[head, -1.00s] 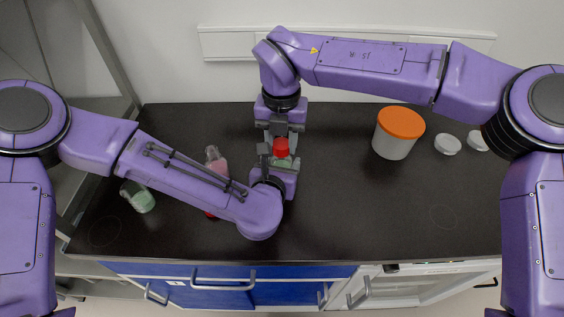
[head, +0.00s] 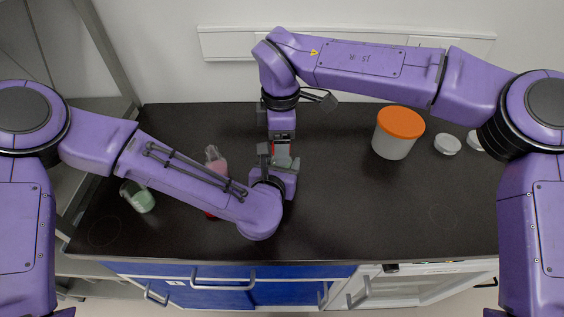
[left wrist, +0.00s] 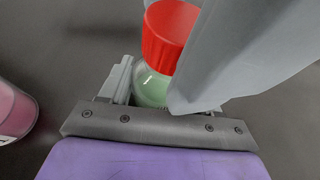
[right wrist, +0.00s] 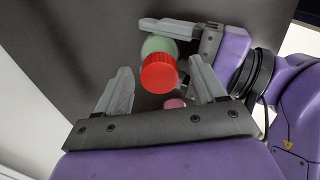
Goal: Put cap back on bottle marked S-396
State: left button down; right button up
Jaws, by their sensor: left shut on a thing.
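A bottle with pale green contents (left wrist: 152,88) stands between my left gripper's fingers, with a red cap (left wrist: 170,36) seated on its neck. My left gripper (head: 279,162) is shut on this bottle. In the right wrist view the red cap (right wrist: 159,73) lies between the fingers of my right gripper (right wrist: 160,84), with gaps on both sides, so that gripper is open. In the head view my right gripper (head: 281,137) is just above the cap and mostly hides it. No S-396 marking is readable.
A bottle with pink contents (head: 215,160) is partly hidden by my left arm. Another green bottle (head: 138,197) is at the left. An orange-lidded tub (head: 393,142) and small white-lidded jars (head: 447,144) are at the right. The front right counter is clear.

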pick_arm(q)
jog(key=shift+f, duration=0.1)
pick_arm(e)
notch_tip(320, 180, up, 12)
dwell(0.4)
pick_arm(q)
jog(key=shift+c, duration=0.8)
grip_release()
jog(key=b+v, duration=0.1)
jog(key=v, duration=0.6)
jog(key=shift+s+a, duration=0.1)
jog(key=shift+s, duration=0.05)
jog(key=p+v, duration=0.1)
jog(key=v, duration=0.1)
jog(key=shift+s+r, duration=0.2)
jog(key=shift+r, duration=0.05)
jog(key=shift+s, duration=0.35)
